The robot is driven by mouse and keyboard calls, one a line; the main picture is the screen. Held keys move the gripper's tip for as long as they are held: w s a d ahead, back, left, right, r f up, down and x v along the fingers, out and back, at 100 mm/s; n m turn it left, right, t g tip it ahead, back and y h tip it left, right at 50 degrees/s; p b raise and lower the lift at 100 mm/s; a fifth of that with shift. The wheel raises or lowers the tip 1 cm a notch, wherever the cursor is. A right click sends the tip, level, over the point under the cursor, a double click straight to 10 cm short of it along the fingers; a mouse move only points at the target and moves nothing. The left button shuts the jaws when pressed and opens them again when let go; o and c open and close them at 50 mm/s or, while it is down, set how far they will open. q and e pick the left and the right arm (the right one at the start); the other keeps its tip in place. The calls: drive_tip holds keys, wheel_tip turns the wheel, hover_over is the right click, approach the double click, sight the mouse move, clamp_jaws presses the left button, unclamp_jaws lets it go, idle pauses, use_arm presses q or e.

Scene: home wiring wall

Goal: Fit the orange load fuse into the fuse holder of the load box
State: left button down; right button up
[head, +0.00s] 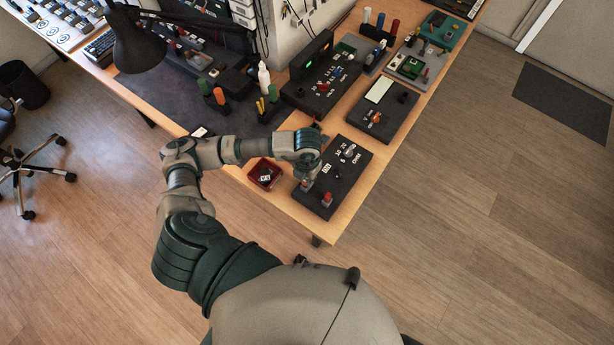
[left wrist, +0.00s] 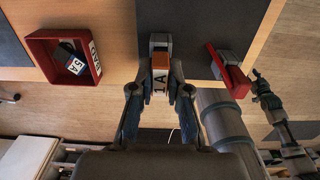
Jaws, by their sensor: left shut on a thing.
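The load box (head: 349,168) is a dark panel with white markings at the near end of the bench; it also shows in the left wrist view (left wrist: 205,20). My left gripper (head: 306,184) is over its near left corner. In the left wrist view my left gripper (left wrist: 160,90) is shut on the orange load fuse (left wrist: 160,76), which shows a white label with an "A". A grey block (left wrist: 160,42) lies just beyond the fuse, at the box's edge. I cannot tell whether it is the fuse holder, or whether the fuse is seated. A dark jointed shape at right may be my right arm.
A red bin (head: 265,174) with a loose labelled fuse stands left of the load box. A red lever-like part (left wrist: 232,72) sits close to the right of my left gripper. Other panels (head: 381,107) stand farther up the bench. The bench's near edge is close.

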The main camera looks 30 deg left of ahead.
use_arm(q)
drive_tip(key=shift+f+b, duration=0.3)
drive_tip(key=shift+f, duration=0.2)
drive_tip(key=c, duration=1.1)
unclamp_jaws()
drive_tip(key=shift+o, duration=0.2)
drive_tip(key=shift+r, duration=0.1)
wheel_tip(320, 180, up, 12)
